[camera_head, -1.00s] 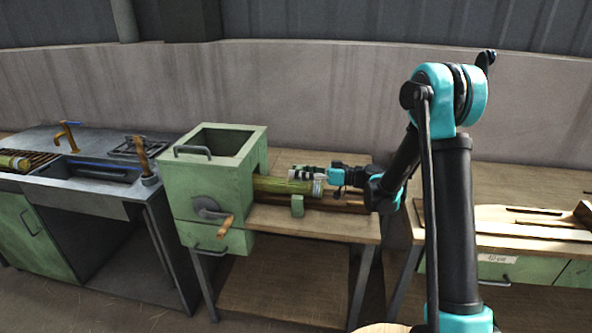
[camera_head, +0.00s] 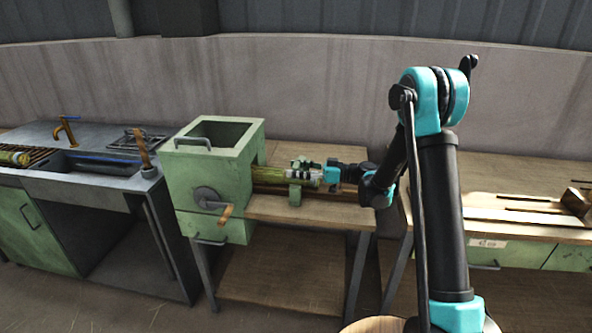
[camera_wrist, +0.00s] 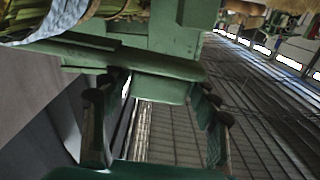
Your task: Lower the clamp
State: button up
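The clamp is a green piece (camera_head: 295,194) at the end of the green machine's bench in the head view, beside the straw bundle (camera_head: 270,175). In the wrist view, the clamp shows as a green bar and block (camera_wrist: 160,88) in front of my fingers. My gripper (camera_head: 311,176) is at the bundle's right end, close to the clamp. In the wrist view my gripper (camera_wrist: 155,110) has its two fingers apart, with the green block between or just beyond them. I cannot tell whether they touch it. The straw bundle with a pale band (camera_wrist: 58,16) crosses the top left.
The green machine box (camera_head: 210,165) with a crank (camera_head: 212,200) stands left of the clamp. A sink bench (camera_head: 90,180) is farther left. A wooden table (camera_head: 510,190) with boards and tools is at right. A wall closes off the back.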

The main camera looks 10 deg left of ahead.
jog(key=shift+o, duration=0.7)
jog(key=d, duration=1.2)
jog(key=shift+w, duration=0.35)
jog(key=shift+c, duration=0.2)
